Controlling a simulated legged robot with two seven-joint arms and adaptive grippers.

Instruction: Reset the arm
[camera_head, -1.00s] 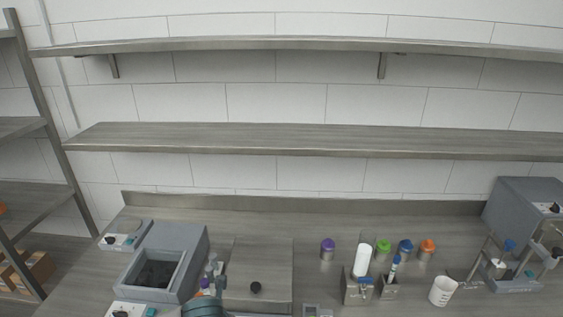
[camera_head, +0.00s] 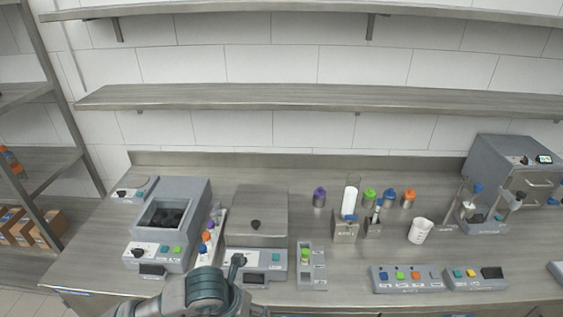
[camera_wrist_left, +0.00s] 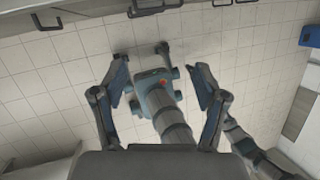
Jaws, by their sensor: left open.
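My left arm comes in at the bottom of the head view. My left gripper (camera_head: 238,264) shows only in part there, low at the front edge of the bench. In the left wrist view its two fingers (camera_wrist_left: 160,105) stand wide apart with nothing between them. Beyond the fingers that view shows the tiled floor (camera_wrist_left: 60,75) and parts of my own body. My right gripper cannot be made out in the head view.
The bench (camera_head: 350,265) carries a grey machine with an open well (camera_head: 172,215), a lidded box (camera_head: 258,215), several colour-capped jars (camera_head: 369,195), a white beaker (camera_head: 420,231) and button panels (camera_head: 405,278). A shelf (camera_head: 320,102) runs above. Bare bench lies at centre right.

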